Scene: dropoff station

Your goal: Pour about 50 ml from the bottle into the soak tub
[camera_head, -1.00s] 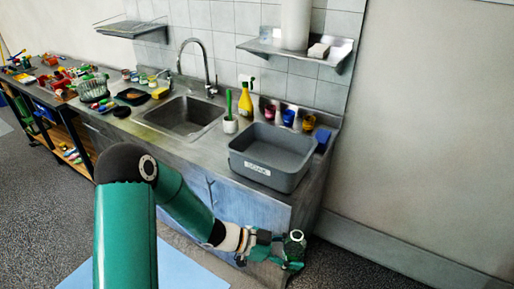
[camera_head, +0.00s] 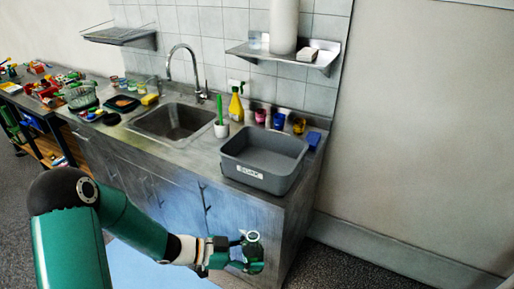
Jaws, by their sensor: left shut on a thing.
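The soak tub (camera_head: 236,173) is a grey rectangular basin with a white label on its front. It stands on the right end of the steel counter. My left gripper (camera_head: 246,258) is low in front of the cabinet, below the tub's front side and apart from it. It is shut on the bottle (camera_head: 253,237), of which only a pale round top shows clearly. The bottle looks roughly upright; its body is mostly hidden by the fingers. The inside of the tub that shows looks empty. My right gripper is not in view.
Behind the tub stand a yellow spray bottle (camera_head: 236,107), several small coloured cups (camera_head: 279,120) and a blue block (camera_head: 313,140). A white cup with a green brush (camera_head: 221,128) stands left of the tub, beside the sink (camera_head: 172,122). The counter's front edge lies above my gripper.

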